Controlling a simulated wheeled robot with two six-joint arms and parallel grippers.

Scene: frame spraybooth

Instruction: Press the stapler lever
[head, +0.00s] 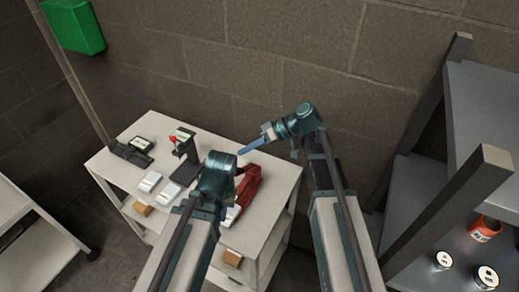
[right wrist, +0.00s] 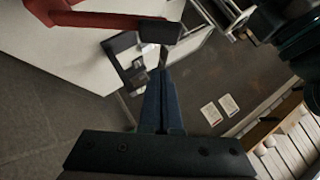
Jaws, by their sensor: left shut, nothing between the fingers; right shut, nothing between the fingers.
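The red stapler (head: 249,184) stands on the right part of the white table, partly hidden behind my left wrist. In the right wrist view its red lever (right wrist: 95,19) crosses the top left and ends in a dark block (right wrist: 160,31). My right gripper (head: 242,151) is shut and empty, with blue fingers pointing left over the table's back edge. In the right wrist view its fingertips (right wrist: 162,73) appear just below the dark block; I cannot tell whether they touch. My left gripper (head: 236,173) is shut beside the stapler, its fingertips mostly hidden.
A black stand with a red knob (head: 173,139), a dark device (head: 133,151) and white boxes (head: 150,181) occupy the table's left part. A grey shelf (head: 480,110) with an orange can (head: 485,229) stands at right. The wall is close behind the table.

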